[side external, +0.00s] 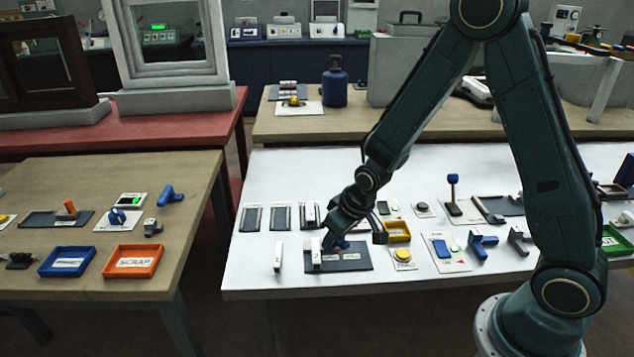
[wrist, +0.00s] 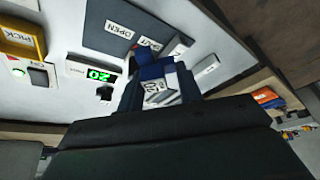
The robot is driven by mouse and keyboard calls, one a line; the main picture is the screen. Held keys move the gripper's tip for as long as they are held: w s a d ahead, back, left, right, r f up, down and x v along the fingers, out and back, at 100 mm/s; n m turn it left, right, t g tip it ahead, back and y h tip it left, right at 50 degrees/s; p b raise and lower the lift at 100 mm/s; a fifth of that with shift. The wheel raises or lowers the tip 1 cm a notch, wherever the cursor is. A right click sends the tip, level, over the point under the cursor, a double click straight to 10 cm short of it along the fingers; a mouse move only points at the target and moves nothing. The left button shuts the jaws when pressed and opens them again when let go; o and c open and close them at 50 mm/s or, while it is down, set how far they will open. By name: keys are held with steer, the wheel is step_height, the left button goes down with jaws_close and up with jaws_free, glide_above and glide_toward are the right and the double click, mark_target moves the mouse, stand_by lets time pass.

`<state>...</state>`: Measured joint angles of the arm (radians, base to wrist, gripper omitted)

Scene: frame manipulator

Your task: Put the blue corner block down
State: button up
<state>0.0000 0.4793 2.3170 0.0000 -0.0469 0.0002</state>
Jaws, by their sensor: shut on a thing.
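The blue corner block (side external: 342,244) shows below my gripper (side external: 333,236) in the side view, at the dark mat (side external: 350,264). In the wrist view the blue block (wrist: 152,70) sits at the fingertips of my gripper (wrist: 156,86), which is shut on it. The dark mat (wrist: 100,42) has white labels, one reading OPEN. A pale block (side external: 315,257) stands on the mat's left part. My gripper hides part of the blue block, and I cannot tell whether the block touches the mat.
A separate pale piece (side external: 278,257) stands left of the mat. A yellow tray (side external: 398,232) and a yellow button (side external: 402,254) are to its right. Dark slotted holders (side external: 280,218) lie behind. The white table's (side external: 300,286) front edge is close to the mat.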

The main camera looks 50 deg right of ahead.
steer(key=d+r+m+h, duration=0.2)
steer(key=d+r+m, duration=0.2)
steer(key=d+r, duration=0.45)
step_height(320, 180, up, 8)
steer(key=m+g+h, duration=0.1)
steer(key=m, duration=0.4)
glide_above(394, 228)
steer(key=s+a, duration=0.1)
step_height(394, 228, down, 17)
steer(key=shift+s+r, duration=0.1)
steer(key=shift+r, duration=0.05)
steer(key=shift+a+f, duration=0.1)
steer(key=shift+f, duration=1.8)
steer(key=shift+f, duration=0.65)
